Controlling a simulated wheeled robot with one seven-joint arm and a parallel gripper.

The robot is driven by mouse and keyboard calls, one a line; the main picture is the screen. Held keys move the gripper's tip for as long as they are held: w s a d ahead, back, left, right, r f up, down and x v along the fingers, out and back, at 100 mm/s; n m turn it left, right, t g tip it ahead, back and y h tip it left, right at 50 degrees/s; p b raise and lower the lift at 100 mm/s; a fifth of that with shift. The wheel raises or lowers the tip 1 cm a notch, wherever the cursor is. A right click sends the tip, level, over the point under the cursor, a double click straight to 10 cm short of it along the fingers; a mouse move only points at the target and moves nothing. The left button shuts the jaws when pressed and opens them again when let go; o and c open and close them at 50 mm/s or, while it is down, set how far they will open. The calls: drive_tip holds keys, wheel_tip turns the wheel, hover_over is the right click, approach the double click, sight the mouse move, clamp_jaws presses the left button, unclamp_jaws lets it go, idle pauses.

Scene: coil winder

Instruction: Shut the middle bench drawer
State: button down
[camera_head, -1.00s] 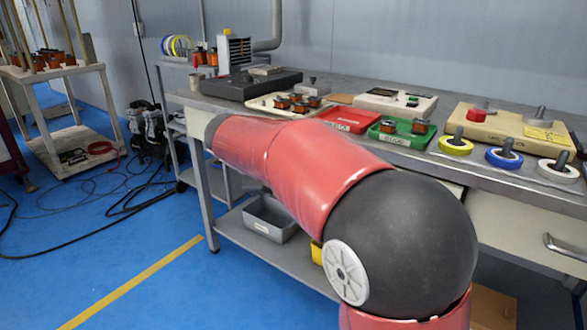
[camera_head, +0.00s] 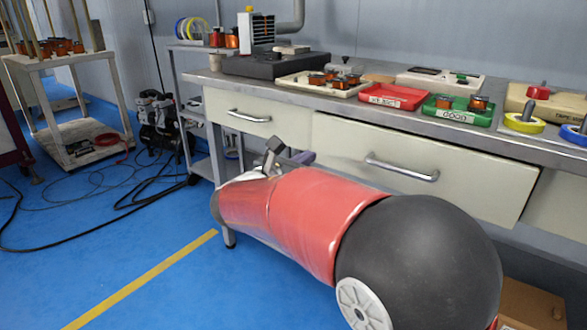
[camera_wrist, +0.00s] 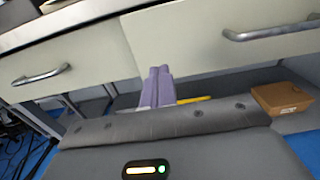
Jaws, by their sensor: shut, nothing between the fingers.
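The middle bench drawer (camera_head: 350,146) has a cream front and a silver bar handle (camera_head: 402,168). Its front stands out somewhat from the bench, with a dark gap under the worktop and the neighbouring front set back at right. In the wrist view the middle drawer (camera_wrist: 200,46) fills the upper right, its handle (camera_wrist: 272,32) near the top. My gripper (camera_wrist: 158,78) has purple fingers, shut and empty, by the drawer's lower left corner, near the seam between two drawers. I cannot tell whether they touch. In the head view my gripper (camera_head: 304,157) is mostly hidden behind my arm.
The left drawer (camera_head: 290,124) looks closed; its handle (camera_head: 248,116) is silver. The worktop holds a red tray (camera_head: 393,97), a green tray (camera_head: 455,112) and other items. A cardboard box (camera_wrist: 285,97) lies below the drawers.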

sight(329, 142)
drive_tip(key=x, duration=0.6)
drive_tip(key=shift+w+d, duration=0.25)
drive_tip(key=shift+w, duration=0.05)
drive_tip(key=x, duration=0.4)
drive_tip(key=shift+w+p, duration=0.1)
drive_tip(key=shift+p, duration=0.2)
drive_tip(key=shift+r, duration=0.15)
drive_tip(key=shift+d, duration=0.1)
